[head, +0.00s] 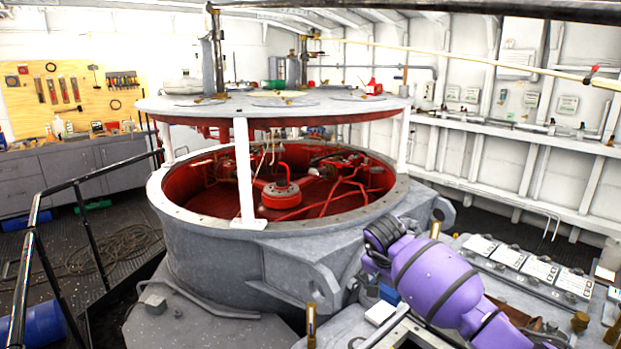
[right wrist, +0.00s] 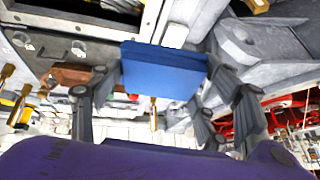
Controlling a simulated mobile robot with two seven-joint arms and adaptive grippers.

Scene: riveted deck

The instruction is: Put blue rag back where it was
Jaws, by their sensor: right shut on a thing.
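The blue rag (right wrist: 165,72) is a flat, folded-looking block between the two fingers of my right gripper (right wrist: 165,88) in the right wrist view. The right gripper is shut on it. In the head view the rag shows as a small blue patch (head: 388,294) below my purple right wrist, partly hidden by the gripper (head: 376,286). It is over or beside the grey console to the right of the big round tank; I cannot tell whether it touches the surface. My left gripper is not in view.
The round grey tank (head: 215,245) with a red interior stands in the middle. A white block (head: 380,313) is close below the rag. White labelled panels (head: 540,268) and brass posts (head: 311,322) stand on the console. A black railing (head: 88,240) is at left.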

